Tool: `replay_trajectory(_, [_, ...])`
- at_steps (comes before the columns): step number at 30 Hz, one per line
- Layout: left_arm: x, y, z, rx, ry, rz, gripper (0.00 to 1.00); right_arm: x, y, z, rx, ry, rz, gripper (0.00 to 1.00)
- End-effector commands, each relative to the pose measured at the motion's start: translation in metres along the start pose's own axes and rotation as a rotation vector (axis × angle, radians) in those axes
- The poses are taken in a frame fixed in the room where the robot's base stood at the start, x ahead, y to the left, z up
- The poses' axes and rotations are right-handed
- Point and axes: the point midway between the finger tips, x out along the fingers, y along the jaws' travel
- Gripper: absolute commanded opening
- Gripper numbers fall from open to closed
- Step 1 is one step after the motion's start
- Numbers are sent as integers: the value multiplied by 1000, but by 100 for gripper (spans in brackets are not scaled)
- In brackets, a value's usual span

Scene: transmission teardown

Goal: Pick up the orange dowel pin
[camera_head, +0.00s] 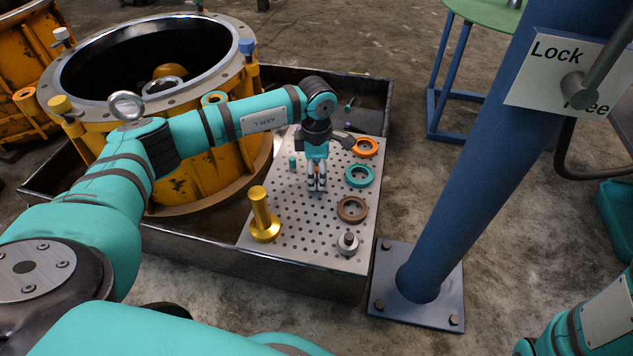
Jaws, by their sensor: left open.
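My left gripper (317,186) points down over the perforated metal plate (295,225). A small teal pin (292,162) stands on the plate just left of the gripper. A small purple pin (347,125) is farther back, beyond my wrist. Part of my right arm shows at the lower right, but its gripper is out of the picture.
Orange (366,147), teal (359,176) and brown (352,209) rings lie along the plate's right side. The yellow housing (190,175) is left; a blue post (480,150) is right.

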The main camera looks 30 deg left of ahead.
Motion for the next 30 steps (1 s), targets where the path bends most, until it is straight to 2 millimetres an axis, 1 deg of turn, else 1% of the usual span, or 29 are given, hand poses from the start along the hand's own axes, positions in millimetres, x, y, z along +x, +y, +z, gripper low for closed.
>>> replay_trajectory(5, [-1, 0, 0, 0, -1, 1, 44, 1, 0, 0, 0, 0, 0, 40])
replay_trajectory(6, [-1, 0, 0, 0, -1, 1, 41, 1, 0, 0, 0, 0, 0, 40])
replay_trajectory(15, [-1, 0, 0, 0, 0, 1, 2, 1, 0, 0, 0, 1, -1, 40])
replay_trajectory(16, [-1, 0, 0, 0, 0, 0, 0, 1, 0, 0, 0, 1, -1, 40])
replay_trajectory(26, [-1, 0, 0, 0, 0, 1, 0, 1, 0, 0, 0, 1, -1, 40])
replay_trajectory(30, [-6, 0, 0, 0, -1, 1, 0, 5, 1, 2, 0, 1, -1, 40])
